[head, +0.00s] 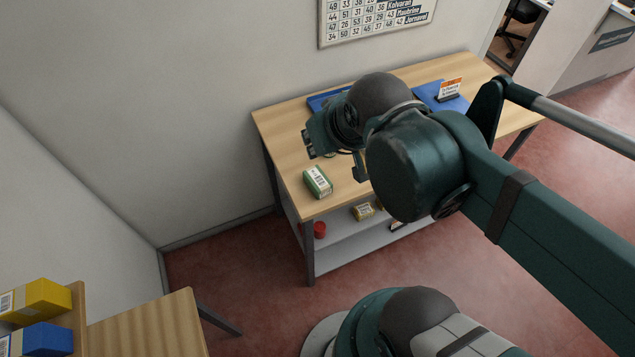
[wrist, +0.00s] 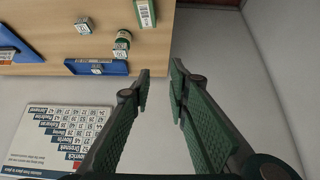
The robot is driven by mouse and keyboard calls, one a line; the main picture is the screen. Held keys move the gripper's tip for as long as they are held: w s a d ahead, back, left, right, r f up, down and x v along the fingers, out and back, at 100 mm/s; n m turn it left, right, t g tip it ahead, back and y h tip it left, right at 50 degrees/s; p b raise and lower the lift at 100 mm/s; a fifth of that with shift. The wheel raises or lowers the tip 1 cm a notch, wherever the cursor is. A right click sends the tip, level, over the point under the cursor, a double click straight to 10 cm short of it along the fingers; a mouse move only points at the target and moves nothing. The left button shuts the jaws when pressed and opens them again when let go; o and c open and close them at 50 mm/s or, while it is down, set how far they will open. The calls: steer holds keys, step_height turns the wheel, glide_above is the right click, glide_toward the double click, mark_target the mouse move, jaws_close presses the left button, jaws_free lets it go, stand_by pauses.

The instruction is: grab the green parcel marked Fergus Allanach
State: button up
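A green parcel (head: 318,182) with a white barcoded label lies at the near left of the wooden table. It also shows at the top edge of the wrist view (wrist: 146,12), partly cut off. The name on its label is too small to read. My gripper (wrist: 160,80) is open and empty, with a gap between its two fingers. It is above the table near the wall, apart from the parcel. In the head view my arm hides part of the table.
A round green item (wrist: 123,42), a small grey box (wrist: 84,26) and a blue tray (wrist: 97,67) are on the table. The wall with a number chart (head: 376,18) is behind. A lower shelf holds a yellow box (head: 363,212) and a red item (head: 319,230).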

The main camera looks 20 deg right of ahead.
steer(key=o, duration=1.9)
steer(key=m+g+h+b, duration=0.2)
steer(key=m+g+b, duration=0.35)
steer(key=m, duration=1.05)
glide_above(318, 178)
steer(key=a+p, duration=0.1)
steer(key=p, duration=0.1)
steer(key=shift+g, duration=0.65)
step_height(318, 178, down, 23)
steer(key=shift+a+r, duration=0.1)
steer(key=shift+f+m, duration=0.3)
steer(key=shift+f, duration=0.45)
steer(key=shift+f, duration=0.15)
steer(key=shift+d+f, duration=0.15)
steer(key=shift+f, duration=0.45)
steer(key=shift+d+f, duration=0.15)
steer(key=shift+f, duration=0.4)
